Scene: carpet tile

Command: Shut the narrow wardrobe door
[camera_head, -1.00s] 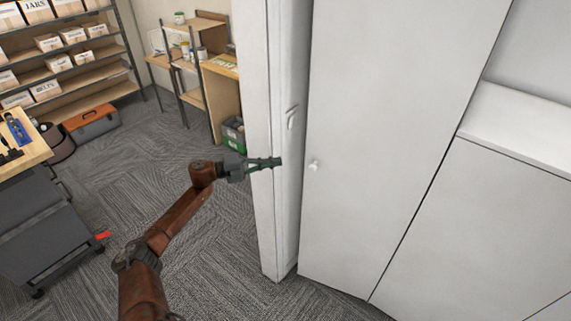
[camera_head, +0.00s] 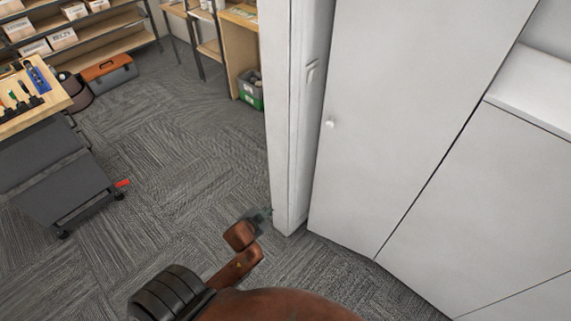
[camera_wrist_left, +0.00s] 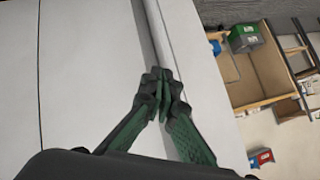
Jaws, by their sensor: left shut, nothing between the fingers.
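The narrow white wardrobe door (camera_head: 390,110) with a small round knob (camera_head: 331,123) fills the middle right of the head view. Its bottom edge runs at an angle to the panel on its right, so it looks slightly ajar; how far I cannot tell. To its left stands a slim white upright (camera_head: 290,110) with a handle (camera_head: 311,70). My left gripper (camera_head: 265,213) is low, left of the upright's foot, shut and empty. In the left wrist view its closed fingertips (camera_wrist_left: 161,76) lie across a vertical gap between white surfaces; contact is unclear. My right gripper is out of view.
A white panel (camera_head: 490,210) adjoins the door on the right. A grey tool cart (camera_head: 60,175) stands at left. An orange-and-grey toolbox (camera_head: 110,75) and a green bin (camera_head: 250,90) sit farther back. The carpet (camera_head: 180,150) between is clear.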

